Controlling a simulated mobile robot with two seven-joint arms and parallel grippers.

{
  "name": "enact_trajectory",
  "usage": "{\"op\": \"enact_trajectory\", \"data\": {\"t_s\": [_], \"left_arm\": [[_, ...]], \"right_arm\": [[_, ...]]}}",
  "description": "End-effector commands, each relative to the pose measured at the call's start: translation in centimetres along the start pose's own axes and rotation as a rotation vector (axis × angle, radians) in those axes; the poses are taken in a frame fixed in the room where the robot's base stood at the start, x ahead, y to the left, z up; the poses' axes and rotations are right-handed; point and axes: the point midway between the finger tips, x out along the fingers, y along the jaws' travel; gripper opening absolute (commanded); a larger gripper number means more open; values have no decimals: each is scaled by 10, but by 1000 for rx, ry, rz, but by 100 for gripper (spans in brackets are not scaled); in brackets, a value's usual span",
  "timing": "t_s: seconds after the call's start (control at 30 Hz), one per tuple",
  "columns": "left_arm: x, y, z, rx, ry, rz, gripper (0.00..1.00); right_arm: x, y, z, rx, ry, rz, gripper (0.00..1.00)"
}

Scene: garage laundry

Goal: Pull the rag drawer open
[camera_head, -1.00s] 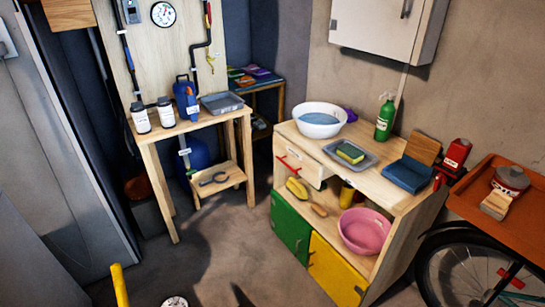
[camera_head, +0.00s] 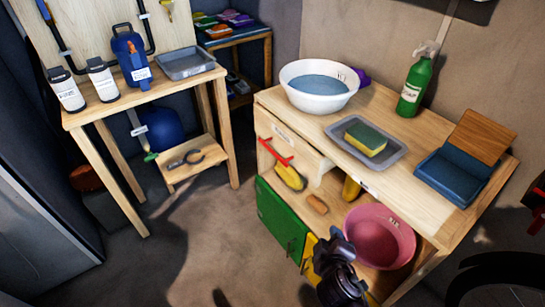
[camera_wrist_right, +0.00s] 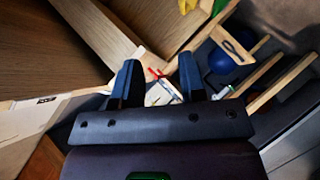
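The rag drawer (camera_head: 300,158) is a pale wood front with a small label and a red bar handle (camera_head: 275,152), at the upper left of the wooden cabinet, under its top. Its front looks about flush with the cabinet. My right gripper (camera_head: 331,245) is in front of the cabinet, low and to the right of the handle, clear of it. In the right wrist view my two dark fingers (camera_wrist_right: 158,82) stand apart with nothing held. A small red piece shows beyond them; I cannot tell if it is the handle. My left gripper is not in view.
On the cabinet top (camera_head: 400,133) are a white basin (camera_head: 319,88), a tray (camera_head: 340,131) with a sponge, and a green bottle (camera_head: 416,85). A pink tub (camera_head: 379,236) is on the shelf near my right gripper. Floor left of the cabinet is clear.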

Motion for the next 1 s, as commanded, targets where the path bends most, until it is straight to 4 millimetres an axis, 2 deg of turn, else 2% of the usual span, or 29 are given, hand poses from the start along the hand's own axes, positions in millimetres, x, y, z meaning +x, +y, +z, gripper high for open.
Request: {"op": "enact_trajectory", "data": {"t_s": [0.03,0.2,0.4,0.6,0.7,0.8,1.0], "left_arm": [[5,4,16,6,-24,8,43],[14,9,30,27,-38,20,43],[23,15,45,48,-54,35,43],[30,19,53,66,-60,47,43],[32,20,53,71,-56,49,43],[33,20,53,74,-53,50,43],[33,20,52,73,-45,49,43]], "right_arm": [[17,-17,-6,-56,-1,9,38],[58,-26,-51,-247,20,120,38],[94,-33,-110,-445,46,288,38],[111,-30,-162,-581,66,460,38],[113,-26,-180,-619,71,522,38],[114,-23,-191,-639,75,560,38],[123,-14,-199,-648,75,581,38]]}}
